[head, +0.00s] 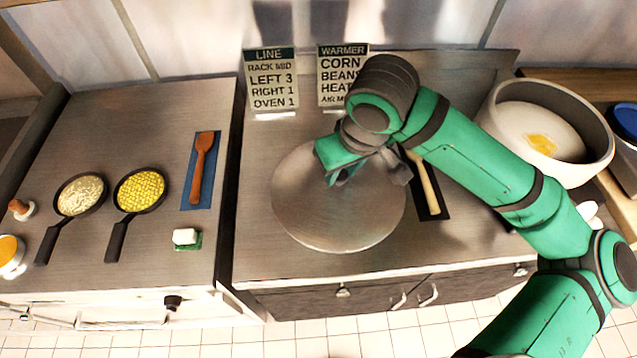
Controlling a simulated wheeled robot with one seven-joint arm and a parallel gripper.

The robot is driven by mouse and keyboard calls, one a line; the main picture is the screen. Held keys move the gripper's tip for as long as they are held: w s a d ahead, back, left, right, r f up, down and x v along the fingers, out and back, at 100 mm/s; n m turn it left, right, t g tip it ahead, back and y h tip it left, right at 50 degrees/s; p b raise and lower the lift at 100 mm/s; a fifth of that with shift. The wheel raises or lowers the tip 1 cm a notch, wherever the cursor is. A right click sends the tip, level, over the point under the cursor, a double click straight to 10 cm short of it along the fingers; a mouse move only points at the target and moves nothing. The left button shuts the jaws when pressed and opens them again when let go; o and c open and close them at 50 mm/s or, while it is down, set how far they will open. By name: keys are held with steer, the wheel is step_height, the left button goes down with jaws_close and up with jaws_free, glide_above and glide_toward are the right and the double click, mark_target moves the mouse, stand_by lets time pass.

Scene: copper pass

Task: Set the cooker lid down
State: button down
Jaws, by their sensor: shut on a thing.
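The cooker lid (335,222) is a large round brushed-metal disc over the middle steel counter. My gripper (366,176) is above it, its jaws shut on the lid near its centre; the arm and jaws hide the grip. I cannot tell whether the lid touches the counter or hovers just over it. The cooker (590,173) is a large round white pot at the right. It is uncovered, with white contents and an orange patch inside.
A wooden-handled tool (427,185) on a dark mat lies right of the lid. Two signs (271,82) stand behind. The left counter holds two pans (139,190), a red spatula (203,165) on a blue mat and a small white block (186,237). Counter in front of the lid is bare.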

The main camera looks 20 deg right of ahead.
mark_target(318, 177)
steer(key=w+a+f, duration=0.2)
steer(key=f, duration=0.1)
steer(key=w+a+f, duration=0.1)
steer(key=f, duration=0.1)
steer(key=shift+w+a+f, duration=0.25)
steer(key=shift+w+a, duration=0.05)
steer(key=shift+w, duration=0.1)
steer(key=x, duration=0.3)
steer(key=shift+s, duration=0.1)
steer(key=shift+a+f, duration=0.25)
steer(key=shift+f, duration=0.1)
steer(key=shift+s+d, duration=0.1)
steer(key=shift+s+d, duration=0.1)
steer(key=shift+d, duration=0.05)
steer(key=c, duration=1.4)
jaws_free()
steer(key=shift+f, duration=0.15)
steer(key=shift+o, duration=0.2)
